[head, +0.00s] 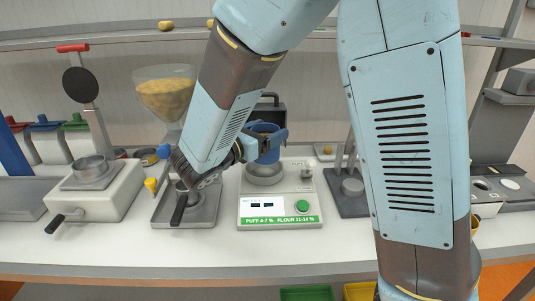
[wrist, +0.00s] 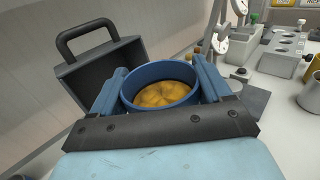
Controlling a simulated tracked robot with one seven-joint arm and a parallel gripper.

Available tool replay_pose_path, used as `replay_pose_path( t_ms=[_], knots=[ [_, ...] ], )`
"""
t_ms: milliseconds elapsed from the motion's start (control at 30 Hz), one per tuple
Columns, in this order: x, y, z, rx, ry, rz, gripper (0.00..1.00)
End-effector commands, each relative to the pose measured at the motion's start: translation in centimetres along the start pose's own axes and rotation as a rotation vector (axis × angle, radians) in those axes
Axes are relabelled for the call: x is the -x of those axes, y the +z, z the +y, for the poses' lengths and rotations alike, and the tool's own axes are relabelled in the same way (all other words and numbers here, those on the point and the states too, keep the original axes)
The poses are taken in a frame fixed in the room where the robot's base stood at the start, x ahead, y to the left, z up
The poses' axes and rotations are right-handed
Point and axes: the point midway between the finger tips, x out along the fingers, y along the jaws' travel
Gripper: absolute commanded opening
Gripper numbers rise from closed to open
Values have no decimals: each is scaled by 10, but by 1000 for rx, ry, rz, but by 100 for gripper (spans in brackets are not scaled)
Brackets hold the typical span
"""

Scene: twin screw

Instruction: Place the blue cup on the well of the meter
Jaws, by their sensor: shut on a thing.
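The blue cup (head: 265,128) is held in my gripper (head: 268,143), just above the well of the meter in the head view. In the wrist view the cup (wrist: 158,88) sits between the two blue fingers of my gripper (wrist: 160,92), upright, with yellow-orange grains inside. The meter (head: 280,203) is a white box with a display, a green button and a green-and-white label. Its round grey well (head: 264,174) is right under the cup. I cannot tell whether the cup's bottom touches the well, as the fingers hide part of it.
A grey tray (head: 204,212) with a dark-handled tool stands left of the meter, and a white device (head: 100,195) further left. A dark stand (head: 350,203) is on the right. A dark case (wrist: 100,62) with a handle stands behind the meter. The counter's front strip is clear.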

Motion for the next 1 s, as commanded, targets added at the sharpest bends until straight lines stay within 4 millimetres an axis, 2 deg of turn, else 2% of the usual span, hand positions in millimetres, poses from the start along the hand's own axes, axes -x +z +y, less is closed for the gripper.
replay_pose_path(
  t_ms=[100,400,767,1000],
  knots=[
    [-14,-14,15,3,-1,-1,39],
    [-34,-51,38,1,0,-1,39],
    [-44,-68,48,1,-1,-1,39],
    [-43,-95,47,2,1,0,39]
  ],
)
